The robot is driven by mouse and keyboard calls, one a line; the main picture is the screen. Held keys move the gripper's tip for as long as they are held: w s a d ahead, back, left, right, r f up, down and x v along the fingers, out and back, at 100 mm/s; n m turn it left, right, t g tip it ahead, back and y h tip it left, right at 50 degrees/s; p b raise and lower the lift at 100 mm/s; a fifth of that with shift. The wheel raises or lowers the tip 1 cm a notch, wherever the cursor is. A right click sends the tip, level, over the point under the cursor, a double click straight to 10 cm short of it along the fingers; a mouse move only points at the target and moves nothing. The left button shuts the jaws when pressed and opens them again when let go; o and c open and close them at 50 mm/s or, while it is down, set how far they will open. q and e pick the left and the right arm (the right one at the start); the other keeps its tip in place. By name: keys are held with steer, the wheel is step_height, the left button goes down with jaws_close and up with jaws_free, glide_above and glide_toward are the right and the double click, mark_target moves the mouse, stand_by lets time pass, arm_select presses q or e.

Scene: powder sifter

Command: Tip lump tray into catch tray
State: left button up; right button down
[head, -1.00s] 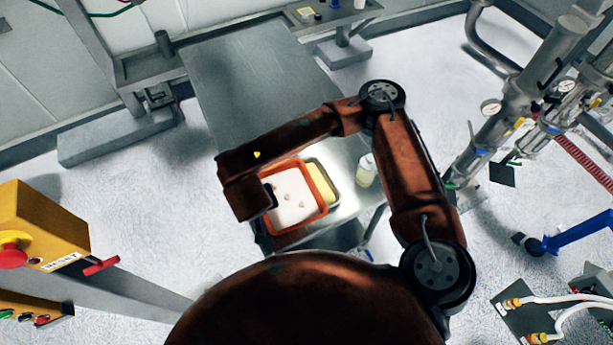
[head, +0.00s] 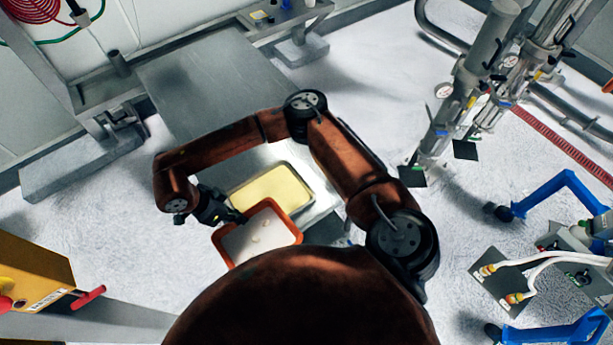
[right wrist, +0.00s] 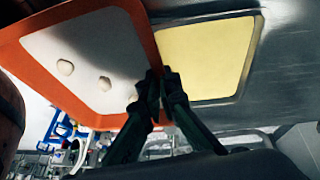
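The orange-rimmed lump tray (head: 289,219) has a white floor with a few pale lumps (head: 266,224). In the right wrist view three lumps (right wrist: 104,83) lie on the white floor. My right gripper (head: 240,217) is shut on the rim of this tray; the fingers (right wrist: 163,76) meet at its edge in the wrist view. A metal tray with a yellow inside (head: 272,190), apparently the catch tray, lies on the table just behind the lump tray, and also shows in the wrist view (right wrist: 204,60). My left gripper is not in view.
The steel table (head: 200,88) is bare behind the trays. A yellow control box (head: 34,268) stands at the lower left. Pipes with gauges (head: 465,95) and blue stands (head: 565,195) are at the right.

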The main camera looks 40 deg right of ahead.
steer(key=d+m+g+y, duration=0.1)
steer(key=m, duration=0.2)
steer(key=d+m+g+y+p, duration=0.1)
steer(key=d+m, duration=0.1)
steer(key=m, duration=0.2)
steer(key=d+m+g+y, duration=0.1)
steer(key=m, duration=0.2)
steer(key=shift+d+f+m+p, duration=0.2)
steer(key=shift+d+m+p, duration=0.1)
steer(key=d+m+y, duration=0.1)
steer(key=m, duration=0.2)
steer(key=d+m+y+p, duration=0.1)
steer(key=d+m, duration=0.1)
steer(key=m, duration=0.1)
steer(key=d+m+y, duration=0.1)
steer(key=d+m, duration=0.1)
steer(key=m, duration=0.1)
steer(key=shift+d+f+y, duration=0.1)
steer(key=shift+d+y, duration=0.05)
steer(key=shift+y, duration=0.25)
steer(key=s+d+m+t+p, duration=0.2)
steer(key=d+m+t, duration=0.4)
steer(key=d+m, duration=0.7)
steer(key=m+p, duration=0.1)
steer(key=m, duration=0.2)
steer(key=shift+d+f+m, duration=0.15)
steer(key=shift+f+m, duration=0.15)
steer(key=shift+m, duration=0.1)
steer(key=shift+s, duration=0.15)
steer(key=shift+r, duration=0.1)
